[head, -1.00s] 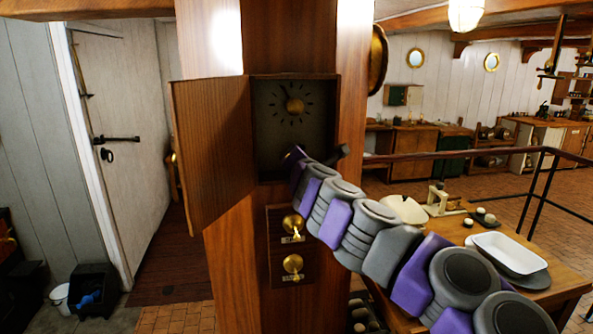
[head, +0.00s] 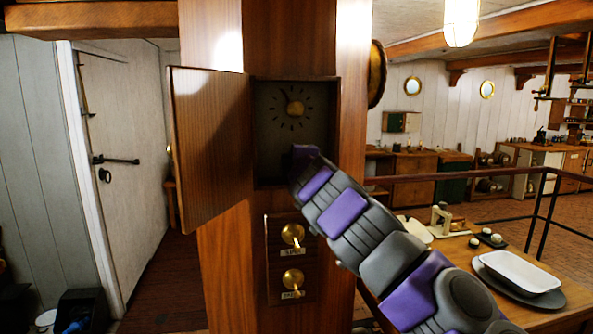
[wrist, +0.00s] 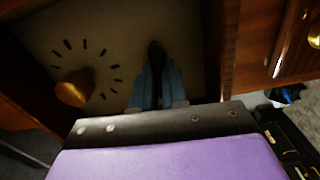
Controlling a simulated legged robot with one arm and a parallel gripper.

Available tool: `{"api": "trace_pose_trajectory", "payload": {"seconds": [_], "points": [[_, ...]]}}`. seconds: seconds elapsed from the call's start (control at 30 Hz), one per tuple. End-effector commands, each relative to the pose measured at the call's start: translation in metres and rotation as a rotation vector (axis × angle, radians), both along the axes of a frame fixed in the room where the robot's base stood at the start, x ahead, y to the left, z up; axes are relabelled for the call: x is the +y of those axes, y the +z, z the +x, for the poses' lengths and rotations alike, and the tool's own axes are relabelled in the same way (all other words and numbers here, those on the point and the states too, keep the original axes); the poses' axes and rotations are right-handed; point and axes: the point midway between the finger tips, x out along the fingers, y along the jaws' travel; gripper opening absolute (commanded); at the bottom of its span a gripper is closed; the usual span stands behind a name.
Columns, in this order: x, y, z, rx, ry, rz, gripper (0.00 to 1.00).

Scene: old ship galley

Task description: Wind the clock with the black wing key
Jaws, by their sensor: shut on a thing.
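The clock (head: 280,112) is a dial with dark marks and a brass centre knob (head: 296,108), set in an open wooden case on the post. The dial also fills the left of the wrist view (wrist: 105,50), with its knob (wrist: 75,88) at lower left. My gripper (wrist: 156,72) is shut on a small black piece, the black wing key (wrist: 156,50), in front of the panel beside the dial marks. The fingers hide much of the key; I cannot tell whether it sits in a hole. In the head view my arm hides the key.
The case's wooden door (head: 210,145) stands open to the left. Two brass switches (head: 292,233) are on a plate below the case. A table (head: 455,255) with a white dish (head: 520,270) is at lower right, by a dark railing (head: 480,177).

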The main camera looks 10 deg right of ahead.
Motion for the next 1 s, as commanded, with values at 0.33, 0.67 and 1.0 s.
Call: {"api": "trace_pose_trajectory", "payload": {"seconds": [0.33,0.67,1.0], "points": [[0.0006,-0.0065,0.0006,0.001,0.000,0.292,0.00],[-0.0018,-0.0020,0.0009,0.003,-0.003,0.644,0.00],[-0.0011,-0.0022,0.0011,0.005,-0.003,0.652,0.24]]}}
